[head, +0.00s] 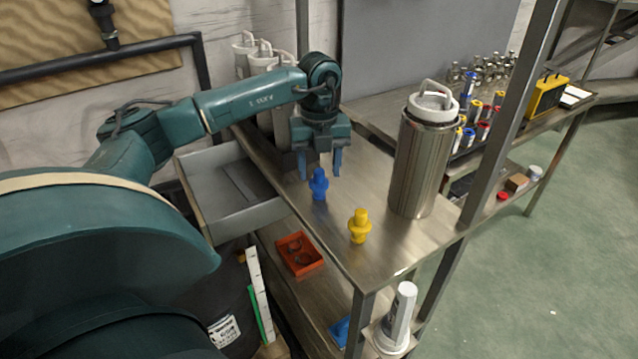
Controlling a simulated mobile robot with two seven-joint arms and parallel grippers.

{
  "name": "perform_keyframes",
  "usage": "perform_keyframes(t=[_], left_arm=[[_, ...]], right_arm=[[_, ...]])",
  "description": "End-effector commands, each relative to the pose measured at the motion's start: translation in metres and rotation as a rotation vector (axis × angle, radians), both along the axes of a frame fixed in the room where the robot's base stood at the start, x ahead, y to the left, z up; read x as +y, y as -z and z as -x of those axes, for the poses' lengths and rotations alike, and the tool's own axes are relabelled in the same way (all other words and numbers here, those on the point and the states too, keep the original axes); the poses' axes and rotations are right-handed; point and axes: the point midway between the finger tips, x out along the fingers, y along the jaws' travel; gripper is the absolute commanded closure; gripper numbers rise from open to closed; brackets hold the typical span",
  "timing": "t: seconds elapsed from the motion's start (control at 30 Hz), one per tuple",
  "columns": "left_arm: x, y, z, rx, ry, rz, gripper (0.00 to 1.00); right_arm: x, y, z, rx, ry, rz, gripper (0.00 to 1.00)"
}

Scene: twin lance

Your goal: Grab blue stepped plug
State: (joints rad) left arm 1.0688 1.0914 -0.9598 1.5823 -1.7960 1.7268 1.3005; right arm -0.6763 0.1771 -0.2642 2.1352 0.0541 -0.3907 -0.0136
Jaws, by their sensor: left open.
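The blue stepped plug (319,184) stands upright on the steel table (375,262). My left gripper (321,170) comes down from above, with its blue-green fingers apart, one on each side of the plug's top or just behind it. I cannot tell whether the fingers touch the plug. A yellow stepped plug (359,227) stands nearer, to the right of the blue one. My right gripper does not show.
A tall steel canister (422,160) with a white handled lid stands right of the plugs. A steel post (505,110) rises at the table's right edge. A grey open drawer (225,215) juts out at left. An orange tray (299,254) sits on the lower shelf.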

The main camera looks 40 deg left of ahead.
Motion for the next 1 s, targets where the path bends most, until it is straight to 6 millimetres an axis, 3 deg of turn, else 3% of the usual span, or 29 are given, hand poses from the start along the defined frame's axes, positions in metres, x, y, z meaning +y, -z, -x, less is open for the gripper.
perform_keyframes(t=[0.2,0.5,0.93,1.0], left_arm=[[0.002,0.031,0.001,0.003,0.0,-0.001,0.48],[0.002,0.036,0.0,0.0,0.001,0.0,0.48],[0.001,0.036,0.0,0.0,0.001,0.0,0.82],[0.002,0.036,0.0,0.0,0.001,0.0,0.83]], right_arm=[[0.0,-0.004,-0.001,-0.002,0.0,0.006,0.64],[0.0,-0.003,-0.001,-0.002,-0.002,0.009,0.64],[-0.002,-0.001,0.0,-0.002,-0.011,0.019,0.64],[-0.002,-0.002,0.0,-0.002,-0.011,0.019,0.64]])
